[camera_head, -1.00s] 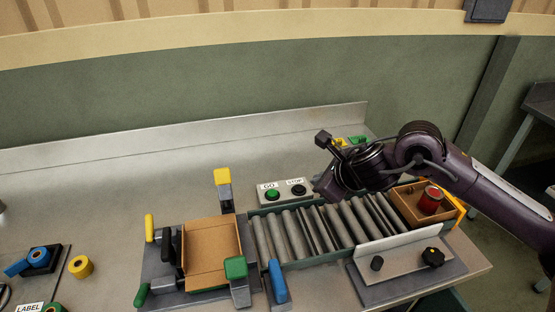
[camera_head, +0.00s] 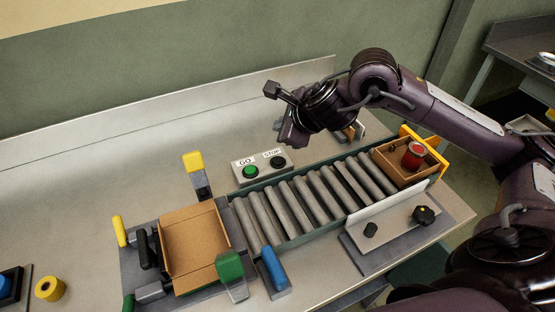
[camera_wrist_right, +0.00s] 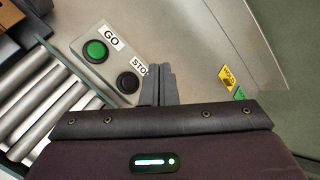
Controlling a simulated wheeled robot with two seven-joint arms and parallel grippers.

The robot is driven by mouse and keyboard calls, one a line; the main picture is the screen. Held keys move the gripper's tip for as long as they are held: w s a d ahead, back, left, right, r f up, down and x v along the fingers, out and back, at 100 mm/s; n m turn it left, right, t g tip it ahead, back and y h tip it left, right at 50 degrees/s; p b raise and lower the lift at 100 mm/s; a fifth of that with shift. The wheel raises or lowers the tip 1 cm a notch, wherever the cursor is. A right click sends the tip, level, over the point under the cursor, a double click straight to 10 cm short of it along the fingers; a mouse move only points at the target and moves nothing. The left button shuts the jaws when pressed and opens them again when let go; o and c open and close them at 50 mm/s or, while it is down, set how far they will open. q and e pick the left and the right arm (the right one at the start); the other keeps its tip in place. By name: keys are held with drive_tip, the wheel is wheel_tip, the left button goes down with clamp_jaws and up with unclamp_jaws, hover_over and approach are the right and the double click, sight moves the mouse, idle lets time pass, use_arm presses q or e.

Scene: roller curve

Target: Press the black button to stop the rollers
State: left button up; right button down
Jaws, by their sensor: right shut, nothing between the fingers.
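The black button (camera_head: 278,162) sits under the STOP label on a grey button box (camera_head: 262,175), right of the green GO button (camera_head: 250,172). The rollers (camera_head: 310,195) form a conveyor in front of the box. My right gripper (camera_head: 278,128) is shut and empty, above and behind the STOP end of the box, apart from the button. In the right wrist view the black button (camera_wrist_right: 128,83) lies just left of the shut fingertips (camera_wrist_right: 157,68), which partly cover the STOP label. My left gripper is not in view.
An open cardboard box (camera_head: 196,242) stands at the rollers' left end among coloured clamp handles. A cardboard tray with a red can (camera_head: 413,156) sits at the right end beside a yellow stop (camera_head: 425,150). Bare table lies behind the button box.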

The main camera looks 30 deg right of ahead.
drive_tip(key=b, duration=0.6)
hover_over(281, 162)
wheel_tip(281, 162, down, 7)
drive_tip(key=shift+f, duration=0.1)
drive_tip(key=shift+f+b, duration=0.4)
drive_tip(key=shift+f, duration=0.1)
drive_tip(key=shift+r, duration=0.1)
idle(1.0)
drive_tip(key=shift+f+b, duration=0.45)
drive_tip(key=shift+b, duration=0.05)
drive_tip(key=shift+f+b, duration=0.5)
idle(0.6)
drive_tip(key=shift+r, duration=0.1)
drive_tip(key=shift+r+p, duration=0.65)
drive_tip(key=shift+r, duration=0.15)
